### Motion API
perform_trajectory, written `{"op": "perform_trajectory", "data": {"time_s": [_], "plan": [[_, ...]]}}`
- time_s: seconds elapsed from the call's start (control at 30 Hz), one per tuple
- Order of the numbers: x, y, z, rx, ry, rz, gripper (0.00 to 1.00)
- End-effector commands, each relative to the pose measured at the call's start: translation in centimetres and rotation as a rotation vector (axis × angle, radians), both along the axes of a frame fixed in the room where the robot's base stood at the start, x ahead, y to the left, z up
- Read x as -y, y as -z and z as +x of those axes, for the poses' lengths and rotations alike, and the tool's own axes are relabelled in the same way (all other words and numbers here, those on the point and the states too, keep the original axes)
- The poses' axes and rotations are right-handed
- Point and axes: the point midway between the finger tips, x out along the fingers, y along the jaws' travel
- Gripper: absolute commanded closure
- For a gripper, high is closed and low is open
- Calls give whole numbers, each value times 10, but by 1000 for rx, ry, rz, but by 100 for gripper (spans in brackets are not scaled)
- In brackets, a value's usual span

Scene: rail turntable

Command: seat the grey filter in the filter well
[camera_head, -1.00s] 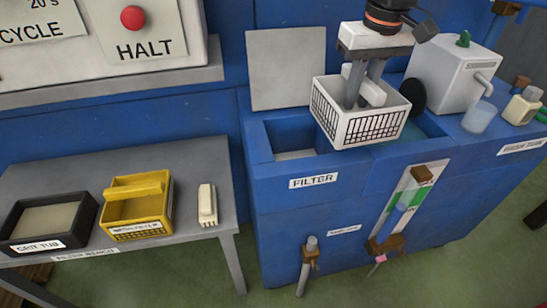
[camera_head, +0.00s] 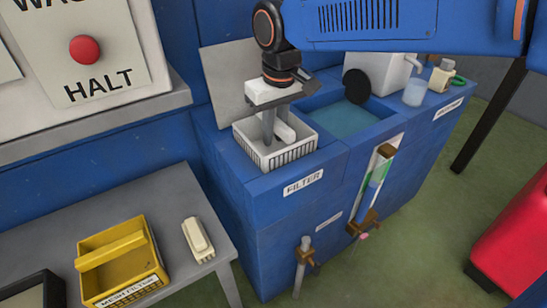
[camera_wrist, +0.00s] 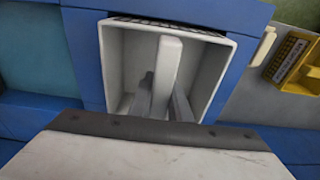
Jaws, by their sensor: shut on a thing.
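The grey filter (camera_head: 300,150) is a light grey open box with slatted sides and a handle bar across its middle. My gripper (camera_head: 275,140) points down into it, its fingers shut on the handle (camera_wrist: 166,70). The filter well, behind the FILTER label (camera_head: 303,183) on the blue cabinet, lies under the filter, which covers its opening. In the head view the filter's upper part stands above the cabinet top. In the wrist view blue rims (camera_wrist: 85,60) frame the filter on the left and right. I cannot tell whether its bottom touches the well floor.
A water-filled basin (camera_head: 345,117) lies right of the filter. A grey lid (camera_head: 225,85) stands behind. A yellow mesh filter (camera_head: 122,262) and a cream block (camera_head: 198,240) are on the bench at left. A beaker (camera_head: 414,92) stands at the far right.

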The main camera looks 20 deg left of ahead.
Motion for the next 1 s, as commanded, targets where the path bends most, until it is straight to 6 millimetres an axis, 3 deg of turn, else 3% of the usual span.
{"op": "perform_trajectory", "data": {"time_s": [0.2,0.47,0.7,1.0], "plan": [[0,36,0,-1,0,-1,100],[0,52,0,0,0,0,100],[0,81,0,-1,0,-1,100],[0,83,0,1,0,1,100]]}}
